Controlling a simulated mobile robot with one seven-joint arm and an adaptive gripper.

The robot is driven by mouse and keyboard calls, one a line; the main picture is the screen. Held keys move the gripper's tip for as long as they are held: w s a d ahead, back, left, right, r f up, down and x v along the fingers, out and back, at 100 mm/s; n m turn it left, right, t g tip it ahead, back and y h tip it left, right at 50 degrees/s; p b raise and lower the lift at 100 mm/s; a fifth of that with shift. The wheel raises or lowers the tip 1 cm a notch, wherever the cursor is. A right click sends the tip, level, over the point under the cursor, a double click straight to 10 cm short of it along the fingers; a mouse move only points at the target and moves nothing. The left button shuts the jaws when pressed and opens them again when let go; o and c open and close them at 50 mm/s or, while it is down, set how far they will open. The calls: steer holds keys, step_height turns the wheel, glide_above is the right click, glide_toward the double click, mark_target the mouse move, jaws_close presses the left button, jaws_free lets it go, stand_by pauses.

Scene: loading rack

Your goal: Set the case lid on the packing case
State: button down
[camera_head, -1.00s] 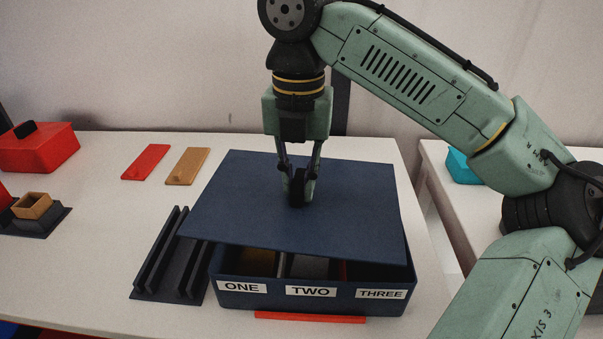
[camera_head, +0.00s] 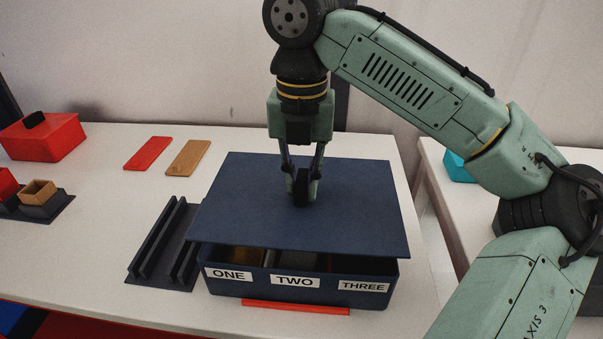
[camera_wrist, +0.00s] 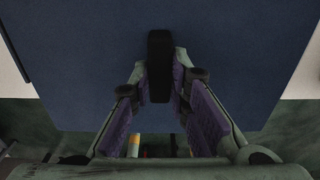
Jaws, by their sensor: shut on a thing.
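The dark blue case lid (camera_head: 250,205) is a flat panel held by its black knob. My gripper (camera_head: 302,190) is shut on that knob. The lid hangs over the dark blue packing case (camera_head: 322,295), whose front wall has labels ONE, TWO and THREE. A gap shows between the lid's front edge and the case's front rim, with parts of the contents visible inside. The lid hides the back of the case. In the wrist view the knob (camera_wrist: 159,65) sits between the finger pads, and the lid (camera_wrist: 90,60) fills most of the picture.
A dark slotted rack (camera_head: 165,245) stands just left of the case. A red strip (camera_head: 295,307) lies at the case's front. Red (camera_head: 147,153) and tan (camera_head: 188,157) plates lie behind left. A red lidded box (camera_head: 42,138) and small holders (camera_head: 40,200) are far left.

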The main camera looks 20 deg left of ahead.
steer(key=shift+f, duration=2.25)
steer(key=shift+f, duration=0.1)
steer(key=c, duration=1.4)
jaws_free()
steer(key=shift+c, duration=0.2)
step_height(320, 180, up, 12)
steer(key=shift+r, duration=0.1)
